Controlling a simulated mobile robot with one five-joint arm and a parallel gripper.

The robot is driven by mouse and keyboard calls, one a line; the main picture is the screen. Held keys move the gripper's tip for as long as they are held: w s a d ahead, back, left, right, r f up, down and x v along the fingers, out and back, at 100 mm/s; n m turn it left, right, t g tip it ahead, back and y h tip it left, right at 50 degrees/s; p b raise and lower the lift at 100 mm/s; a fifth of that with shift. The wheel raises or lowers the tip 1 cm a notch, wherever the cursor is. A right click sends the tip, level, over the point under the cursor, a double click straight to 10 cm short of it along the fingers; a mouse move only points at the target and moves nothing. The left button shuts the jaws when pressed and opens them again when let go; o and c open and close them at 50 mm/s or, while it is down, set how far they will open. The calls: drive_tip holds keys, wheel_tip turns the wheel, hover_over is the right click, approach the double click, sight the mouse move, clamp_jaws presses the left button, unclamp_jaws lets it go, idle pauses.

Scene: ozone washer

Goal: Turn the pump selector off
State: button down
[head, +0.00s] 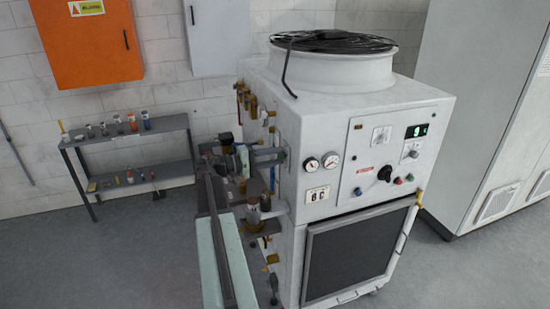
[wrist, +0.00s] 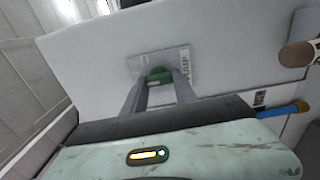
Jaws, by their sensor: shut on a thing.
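In the wrist view, a small green knob (wrist: 159,75) sits on a grey rectangular plate (wrist: 175,57) on the white side panel. The fingers of my gripper (wrist: 159,80) are shut on this knob, one on each side. The plate's small print cannot be read, so I cannot tell if it names the pump selector. In the head view, my gripper (head: 281,157) is up against the left side of the white machine (head: 340,130). The knob is mostly hidden there by the gripper. A black rotary knob (head: 385,173) is on the front panel, apart from my gripper.
Brass valves and pipes (head: 254,205) crowd the machine's left side around my arm. A blue-handled part (wrist: 285,110) is at the right in the wrist view. A shelf with small bottles (head: 130,135) stands by the wall. The floor to the left is clear.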

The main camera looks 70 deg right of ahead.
drive_tip(key=c, duration=1)
unclamp_jaws()
drive_tip(key=v, duration=0.7)
drive_tip(key=shift+w+a, duration=0.25)
drive_tip(key=shift+a, duration=0.05)
